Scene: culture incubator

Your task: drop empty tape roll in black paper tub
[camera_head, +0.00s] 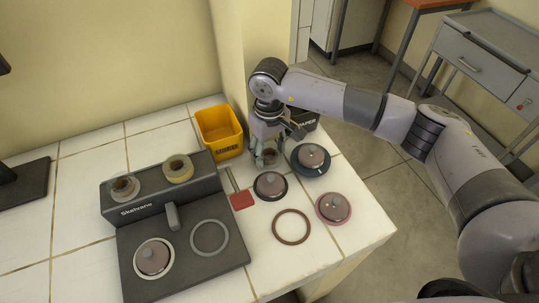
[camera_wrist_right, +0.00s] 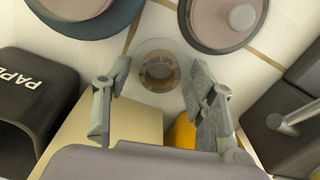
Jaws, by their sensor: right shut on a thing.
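A roll with a brown core and a clear rim (camera_wrist_right: 158,70) is between the fingers of my right gripper (camera_wrist_right: 160,82); it looks like the empty tape roll. In the head view the right gripper (camera_head: 266,150) points down and is shut on this roll (camera_head: 270,156), low over the white tiled bench. The black paper tub (camera_head: 306,121) stands just right of and behind the gripper, partly hidden by it. In the wrist view the tub (camera_wrist_right: 35,92) is at the left, its lettering partly cut off. My left gripper is in no view.
A yellow tub (camera_head: 219,132) stands left of the gripper. A dark machine (camera_head: 185,247) with two rolls on top fills the front left. Several domed discs, including one on a dark blue base (camera_head: 311,157), a brown ring (camera_head: 291,226) and a red tool (camera_head: 241,200) lie close by.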

